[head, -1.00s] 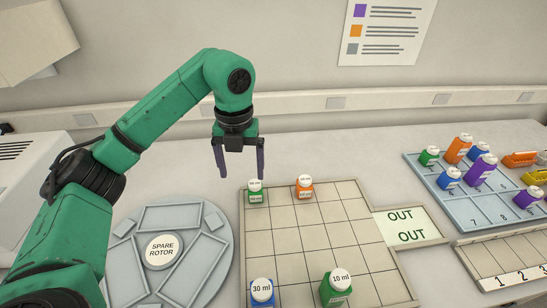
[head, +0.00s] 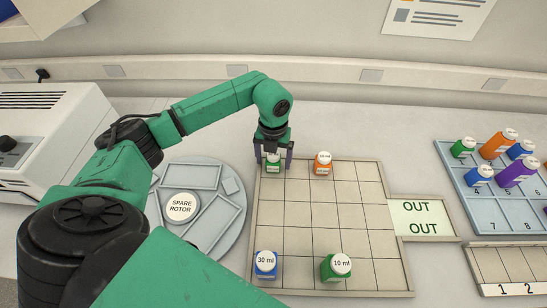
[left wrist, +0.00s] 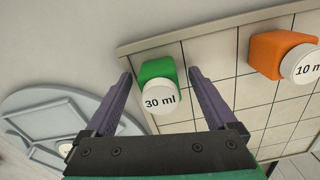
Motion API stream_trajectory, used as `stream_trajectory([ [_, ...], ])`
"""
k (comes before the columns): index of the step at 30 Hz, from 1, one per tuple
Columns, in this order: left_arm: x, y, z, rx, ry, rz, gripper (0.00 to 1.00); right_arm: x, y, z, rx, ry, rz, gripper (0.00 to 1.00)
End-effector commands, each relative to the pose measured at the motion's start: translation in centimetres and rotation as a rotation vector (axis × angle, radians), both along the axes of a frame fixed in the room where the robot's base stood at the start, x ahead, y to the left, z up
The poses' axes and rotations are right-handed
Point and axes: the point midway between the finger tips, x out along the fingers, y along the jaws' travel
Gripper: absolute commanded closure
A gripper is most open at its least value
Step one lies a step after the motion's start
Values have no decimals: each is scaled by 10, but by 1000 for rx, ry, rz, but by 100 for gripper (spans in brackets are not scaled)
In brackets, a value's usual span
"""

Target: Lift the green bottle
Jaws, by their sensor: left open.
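A green bottle (head: 273,163) with a white cap stands in the back left square of the gridded tray (head: 303,217). In the left wrist view the green bottle (left wrist: 159,84) has a cap that reads 30 ml. My left gripper (head: 273,158) is above and around it, pointing down. In the left wrist view my left gripper (left wrist: 158,84) is open, with one purple finger on each side of the bottle and gaps between. A second green bottle (head: 337,267), labelled 10 ml, stands at the front of the tray. My right gripper is not in view.
An orange bottle (head: 323,164) stands two squares right of the gripper. A blue 30 ml bottle (head: 265,264) is at the front left. The spare rotor (head: 181,207) lies left of the tray. A blue rack (head: 482,205) with several bottles is at the right. The middle squares are empty.

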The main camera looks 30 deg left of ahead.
Motion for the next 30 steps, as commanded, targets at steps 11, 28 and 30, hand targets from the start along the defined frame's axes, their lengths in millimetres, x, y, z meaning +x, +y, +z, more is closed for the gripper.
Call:
stream_trajectory([
  [11,0,0,-5,-1,0,0,63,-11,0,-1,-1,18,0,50],
  [28,1,0,16,-1,-5,1,100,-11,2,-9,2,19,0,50],
  [30,2,0,32,0,-7,1,100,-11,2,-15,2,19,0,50],
])
